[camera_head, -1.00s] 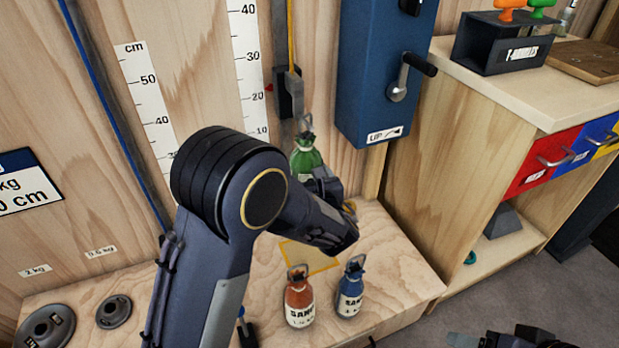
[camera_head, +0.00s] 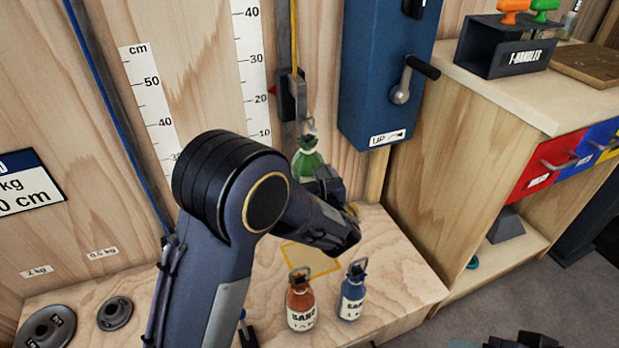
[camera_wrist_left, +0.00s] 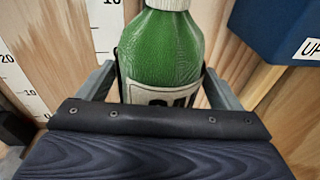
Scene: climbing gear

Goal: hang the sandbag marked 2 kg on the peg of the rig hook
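A green sandbag (camera_head: 308,160) with a metal ring on top is held upright above the bench, against the wall with the scales. In the left wrist view the sandbag (camera_wrist_left: 162,50) stands between the two fingers of my left gripper (camera_wrist_left: 160,92), which press in on its sides. Its label is mostly covered, so its weight cannot be read. The grey rig hook (camera_head: 292,98) hangs on a yellow strap just above and left of the ring. The peg is not clear, and whether the ring touches it I cannot tell. My right gripper (camera_head: 522,341) is barely in view at the bottom edge.
An orange-brown sandbag (camera_head: 300,305) and a blue sandbag (camera_head: 352,296) stand on the bench, near a yellow outlined square (camera_head: 311,257). A blue crank box (camera_head: 385,75) is right of the hook. Disc weights (camera_head: 115,313) lie at left. A drawer cabinet stands at right.

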